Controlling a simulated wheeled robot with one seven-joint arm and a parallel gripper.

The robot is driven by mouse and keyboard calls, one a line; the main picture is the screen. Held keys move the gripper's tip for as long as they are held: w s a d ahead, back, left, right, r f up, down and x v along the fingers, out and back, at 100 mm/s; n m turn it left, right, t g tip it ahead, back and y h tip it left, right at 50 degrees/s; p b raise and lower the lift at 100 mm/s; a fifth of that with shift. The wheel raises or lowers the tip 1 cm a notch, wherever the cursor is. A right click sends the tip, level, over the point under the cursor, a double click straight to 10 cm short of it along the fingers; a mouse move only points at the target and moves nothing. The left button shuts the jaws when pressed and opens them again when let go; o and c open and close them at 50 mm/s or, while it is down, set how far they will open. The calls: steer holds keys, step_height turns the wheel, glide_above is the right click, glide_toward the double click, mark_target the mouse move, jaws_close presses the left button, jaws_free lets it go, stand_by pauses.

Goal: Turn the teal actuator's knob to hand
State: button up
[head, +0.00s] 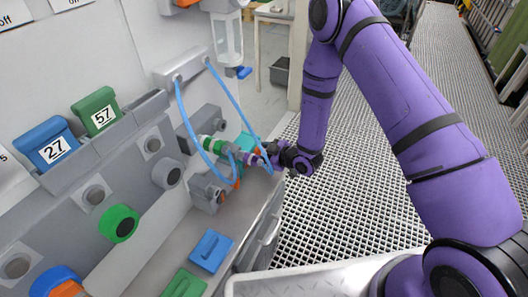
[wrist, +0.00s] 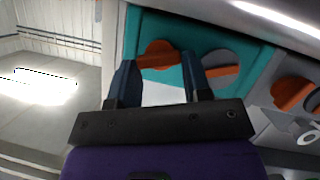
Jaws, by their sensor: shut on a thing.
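The teal actuator (head: 246,141) is partly hidden behind my gripper and a blue hose in the head view. In the wrist view its teal face (wrist: 178,28) fills the upper middle. An orange knob (wrist: 155,52) on that face lies between my fingertips. A grey round part with an orange bar (wrist: 220,68) is on the same face, right of my fingers. My gripper (wrist: 158,68) is shut on the orange knob, with one dark finger at each side. In the head view my gripper (head: 268,160) is at the actuator, its fingertips hard to make out.
Blue hoses (head: 190,125) loop down close to my gripper. A grey unit with an orange part (wrist: 295,92) is right of the teal face. A green-and-white cylinder (head: 213,145) is left of it. Blue (head: 211,251) and green (head: 184,284) blocks lie on the bench. The grating floor (head: 345,215) is clear.

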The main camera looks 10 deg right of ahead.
steer(key=n, duration=0.1)
steer(key=n+t, duration=0.2)
steer(key=shift+s+a+f+n, duration=0.1)
steer(key=shift+s+f+n, duration=0.15)
steer(key=shift+n, duration=0.15)
steer(key=shift+t+h, duration=0.3)
steer(key=o, duration=0.9)
steer(key=v, duration=1)
steer(key=shift+s+d+r, duration=0.1)
steer(key=shift+s+d, duration=0.15)
steer(key=shift+s, duration=0.05)
steer(key=shift+c, duration=0.3)
